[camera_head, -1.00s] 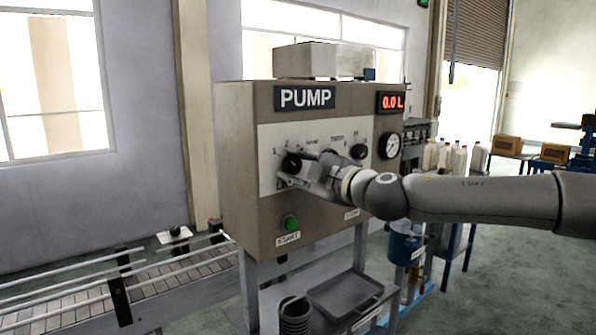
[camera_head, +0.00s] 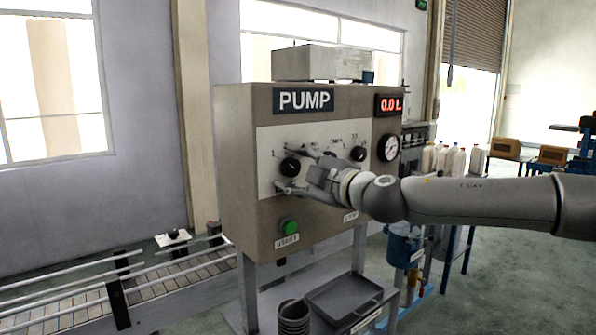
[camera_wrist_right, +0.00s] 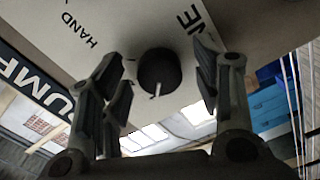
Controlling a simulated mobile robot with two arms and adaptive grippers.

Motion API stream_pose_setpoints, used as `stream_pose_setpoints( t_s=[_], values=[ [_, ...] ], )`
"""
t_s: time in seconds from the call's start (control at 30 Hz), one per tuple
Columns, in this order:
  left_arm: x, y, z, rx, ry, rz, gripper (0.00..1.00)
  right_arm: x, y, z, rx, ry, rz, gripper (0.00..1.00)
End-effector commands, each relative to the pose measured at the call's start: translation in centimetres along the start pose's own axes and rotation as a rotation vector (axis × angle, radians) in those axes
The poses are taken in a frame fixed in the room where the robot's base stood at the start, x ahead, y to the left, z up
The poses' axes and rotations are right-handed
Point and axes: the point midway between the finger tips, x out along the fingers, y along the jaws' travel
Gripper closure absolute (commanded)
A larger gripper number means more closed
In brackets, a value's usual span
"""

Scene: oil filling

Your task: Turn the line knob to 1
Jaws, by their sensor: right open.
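The line knob (camera_head: 290,166) is a round black knob on the left of the pump's pale panel. It also shows in the wrist view (camera_wrist_right: 159,72), with a white mark toward the picture's bottom, slightly left. A "1" (camera_head: 273,153) is printed at its upper left in the head view. My right gripper (camera_head: 286,168) is open, one finger above the knob and one below. In the wrist view the fingers (camera_wrist_right: 158,58) stand on both sides of the knob, with gaps. Other scale numbers near the knob are hidden or unclear. My left gripper is not in view.
A second black knob (camera_head: 358,153) and a gauge (camera_head: 388,147) are to the right. A green start button (camera_head: 289,227) is below. A conveyor (camera_head: 170,285) runs at the lower left; a tray (camera_head: 343,295) is under the pump.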

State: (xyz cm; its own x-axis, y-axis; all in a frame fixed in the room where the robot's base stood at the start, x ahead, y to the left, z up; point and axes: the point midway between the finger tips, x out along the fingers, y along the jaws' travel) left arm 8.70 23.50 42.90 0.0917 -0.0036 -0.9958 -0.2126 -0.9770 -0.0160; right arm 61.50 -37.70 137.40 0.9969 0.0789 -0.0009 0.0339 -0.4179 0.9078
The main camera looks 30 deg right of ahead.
Motion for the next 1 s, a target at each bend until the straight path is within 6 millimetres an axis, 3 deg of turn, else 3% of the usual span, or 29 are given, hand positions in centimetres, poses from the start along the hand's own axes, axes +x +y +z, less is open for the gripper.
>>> stream_pose_setpoints(
  t_s=[0.27, 1.0],
  values=[
    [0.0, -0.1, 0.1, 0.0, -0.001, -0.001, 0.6, -1.1, 0.3, 0.0, 0.0, 0.0, 0.005, 0.42],
    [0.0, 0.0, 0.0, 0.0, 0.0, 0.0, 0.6, -7.1, 0.2, -0.1, -0.003, 0.002, 0.003, 0.42]
  ],
)
